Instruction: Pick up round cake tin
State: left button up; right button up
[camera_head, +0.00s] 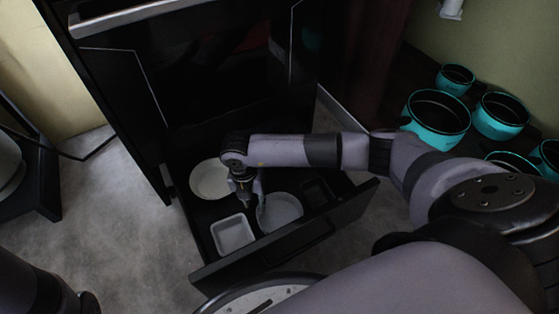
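A round light-grey tin (283,210), which looks like the round cake tin, lies in an open black drawer (346,207). A second round dish (209,180), whiter, lies further left and back in the drawer; I cannot tell for sure which one is the cake tin. My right gripper (260,208) points down into the drawer at the left edge of the grey round tin and hides part of it. Its fingers are small and dark here; I cannot tell whether they are open or touch the rim. My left gripper is not in view.
A square white tin (232,234) lies at the drawer's front left, close to the grey tin. A dark tray (316,192) lies at the right. The black oven front (205,80) rises behind the drawer. Several turquoise pots (437,117) stand at the right.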

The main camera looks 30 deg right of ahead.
aim_at(258, 210)
jog(key=f+b, duration=0.2)
jog(key=s+f+b, duration=0.1)
jog(key=f+b, duration=0.1)
jog(key=f, duration=0.1)
jog(key=shift+d, duration=0.2)
jog(key=shift+r, duration=0.1)
grip_shut()
dwell(0.3)
